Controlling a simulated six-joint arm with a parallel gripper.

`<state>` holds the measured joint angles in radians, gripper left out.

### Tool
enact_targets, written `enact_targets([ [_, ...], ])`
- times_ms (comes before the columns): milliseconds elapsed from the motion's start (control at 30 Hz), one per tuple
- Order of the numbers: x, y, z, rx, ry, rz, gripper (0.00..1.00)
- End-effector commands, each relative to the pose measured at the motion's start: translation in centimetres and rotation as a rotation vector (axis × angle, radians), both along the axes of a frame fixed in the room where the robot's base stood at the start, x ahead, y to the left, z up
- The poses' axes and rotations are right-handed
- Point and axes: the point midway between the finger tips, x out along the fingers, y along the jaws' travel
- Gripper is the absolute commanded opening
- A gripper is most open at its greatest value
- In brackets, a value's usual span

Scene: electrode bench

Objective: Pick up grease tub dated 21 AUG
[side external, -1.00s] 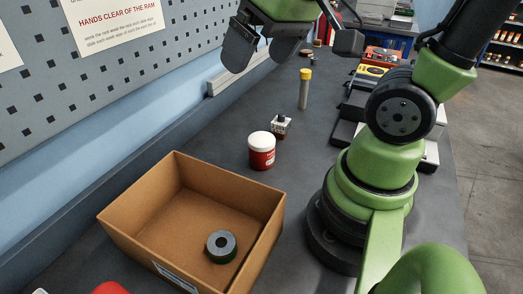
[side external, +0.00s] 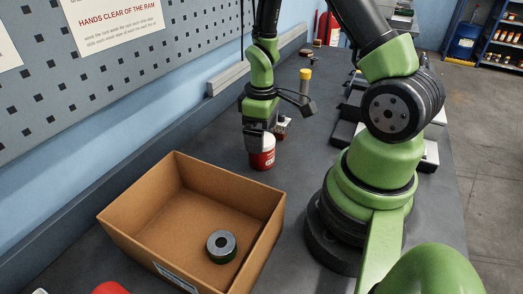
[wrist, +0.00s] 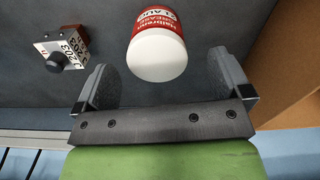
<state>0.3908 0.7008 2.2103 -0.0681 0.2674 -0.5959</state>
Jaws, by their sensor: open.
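The grease tub (side external: 263,159) is red with a white lid and stands upright on the bench behind the cardboard box. In the wrist view the grease tub (wrist: 158,42) shows a label with "GREASE" and a partly legible date that seems to read "21 AUG". My gripper (side external: 256,146) is at the tub's top and hides part of the lid. In the wrist view my gripper (wrist: 165,75) is open, its fingers spread wider than the lid, with the tub just beyond the fingertips. Nothing is held.
A cardboard box (side external: 140,243) holding a dark ring-shaped part (side external: 221,246) stands in front. A small white block marked 203 (wrist: 62,47) sits close beside the tub. A yellow-capped cylinder (side external: 305,86) stands farther back. The pegboard wall (side external: 120,75) runs along the left.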

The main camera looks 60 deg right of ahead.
Motion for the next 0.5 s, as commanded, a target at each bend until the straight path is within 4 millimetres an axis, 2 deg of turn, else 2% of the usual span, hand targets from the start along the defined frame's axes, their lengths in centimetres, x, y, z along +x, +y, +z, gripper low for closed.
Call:
enact_targets([
  [233, 0.0, -0.1, -1.8, 0.001, 0.002, -0.002, 0.96],
  [500, 0.2, -0.3, -5.4, 0.001, 0.003, -0.001, 0.96],
])
